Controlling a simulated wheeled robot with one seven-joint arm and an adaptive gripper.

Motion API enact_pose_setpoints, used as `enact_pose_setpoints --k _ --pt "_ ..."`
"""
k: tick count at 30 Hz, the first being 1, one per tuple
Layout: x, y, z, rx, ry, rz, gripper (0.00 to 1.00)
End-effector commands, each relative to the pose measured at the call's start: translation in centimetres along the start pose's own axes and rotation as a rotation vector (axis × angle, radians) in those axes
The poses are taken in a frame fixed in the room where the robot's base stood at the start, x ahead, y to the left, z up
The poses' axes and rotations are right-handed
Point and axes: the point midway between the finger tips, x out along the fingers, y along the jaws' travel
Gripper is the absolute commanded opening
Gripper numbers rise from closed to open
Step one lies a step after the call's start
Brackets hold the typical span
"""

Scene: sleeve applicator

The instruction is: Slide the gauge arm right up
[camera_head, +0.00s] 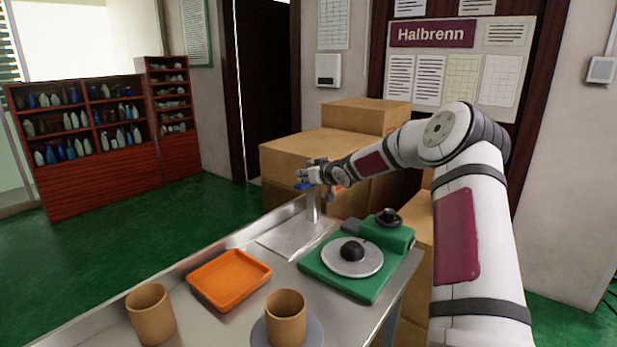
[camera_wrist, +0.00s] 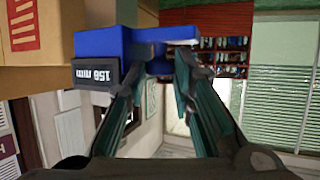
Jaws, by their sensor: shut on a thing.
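The gauge arm is a blue piece that shows in the wrist view (camera_wrist: 104,42), with a dark display reading a figure in mm upside down. In the head view only a bit of its blue (camera_head: 302,186) shows beside my gripper (camera_head: 313,177). My gripper is shut on the gauge arm; in the wrist view the two fingertips (camera_wrist: 160,64) close on its blue part. The grey upright post (camera_head: 313,207) of the gauge stands on a flat metal plate (camera_head: 290,238). My gripper is at the top of the visible post and hides the join there.
A green machine (camera_head: 340,282) with a grey disc and black knobs stands right of the post on the metal table (camera_head: 215,325). An orange tray (camera_head: 230,280) and two brown cups (camera_head: 151,314) (camera_head: 286,315) are nearer. Cardboard boxes (camera_head: 315,150) stand close behind my gripper.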

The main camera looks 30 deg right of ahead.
Motion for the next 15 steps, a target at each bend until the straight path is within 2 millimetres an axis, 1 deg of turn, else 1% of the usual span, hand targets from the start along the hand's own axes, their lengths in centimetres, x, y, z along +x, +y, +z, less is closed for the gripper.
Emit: enact_pose_setpoints --k 1,9,10,11,15 --pt "-0.07 -0.02 -0.29 0.000 0.004 -0.001 0.00" --pt "0.01 -0.03 -0.11 0.000 0.002 -0.001 0.00" --pt "0.01 -0.03 -0.09 0.000 0.002 -0.001 0.25" --pt "0.01 -0.03 -0.08 0.000 0.001 -0.001 0.30" --pt "0.01 -0.02 -0.01 0.001 0.000 -0.001 0.30"
